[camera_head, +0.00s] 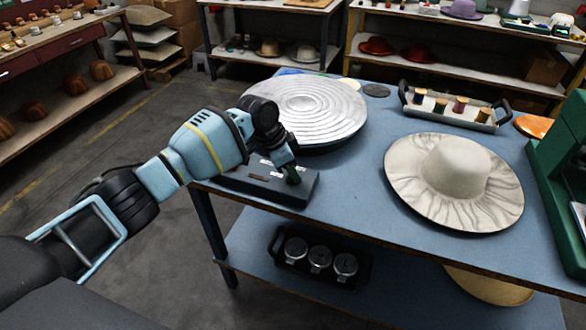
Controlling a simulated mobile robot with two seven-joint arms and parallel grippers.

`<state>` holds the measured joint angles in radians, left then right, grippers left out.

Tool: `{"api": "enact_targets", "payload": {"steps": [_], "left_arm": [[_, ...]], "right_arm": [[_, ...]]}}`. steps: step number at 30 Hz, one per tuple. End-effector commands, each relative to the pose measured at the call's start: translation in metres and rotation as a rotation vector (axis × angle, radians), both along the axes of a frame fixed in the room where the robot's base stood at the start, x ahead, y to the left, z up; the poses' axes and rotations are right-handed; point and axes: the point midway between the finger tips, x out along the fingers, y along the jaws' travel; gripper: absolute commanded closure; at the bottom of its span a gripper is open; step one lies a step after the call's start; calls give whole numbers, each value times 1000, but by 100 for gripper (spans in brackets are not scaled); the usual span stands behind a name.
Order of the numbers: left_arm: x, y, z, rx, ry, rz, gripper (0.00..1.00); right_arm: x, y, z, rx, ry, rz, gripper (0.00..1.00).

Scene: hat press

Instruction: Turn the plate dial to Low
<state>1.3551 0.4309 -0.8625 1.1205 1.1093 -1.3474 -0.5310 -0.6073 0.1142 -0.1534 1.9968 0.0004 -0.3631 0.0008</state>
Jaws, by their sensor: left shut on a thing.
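The plate (320,101) is a round silver disc with raised concentric rings, at the back left of the blue table. A dark control box (262,184) sits at the table's front left edge, below the plate in the picture, with small pale labels on top. My left gripper (291,175) points down onto the right part of this box and is shut on the plate dial. The dial is mostly hidden by the fingers, and its setting cannot be read. My right gripper is not in view.
A cream wide-brimmed hat (455,180) lies on the table (350,195) to the right. A tray (448,120) with thread spools stands behind it. A green machine (562,160) is at the right edge. A lower shelf holds a dark tray (318,262) of canisters.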

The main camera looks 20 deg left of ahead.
Motion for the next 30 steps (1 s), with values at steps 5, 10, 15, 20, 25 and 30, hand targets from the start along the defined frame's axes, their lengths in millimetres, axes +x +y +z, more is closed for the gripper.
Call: {"api": "enact_targets", "payload": {"steps": [5, 10, 15, 20, 25, 30], "left_arm": [[0, 0, -7, 0, 9, -168, 86], [1, 0, -7, -1, 8, -320, 86], [1, 0, -6, 0, 8, -449, 86], [2, 1, -5, 1, 8, -541, 86], [2, 1, -4, 2, 7, -604, 86], [2, 1, -4, 2, 7, -634, 86]], "right_arm": [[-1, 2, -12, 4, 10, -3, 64], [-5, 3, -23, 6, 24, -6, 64], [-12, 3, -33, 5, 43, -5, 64], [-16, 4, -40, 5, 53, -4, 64], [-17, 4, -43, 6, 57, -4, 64], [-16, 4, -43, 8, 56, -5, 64]]}}
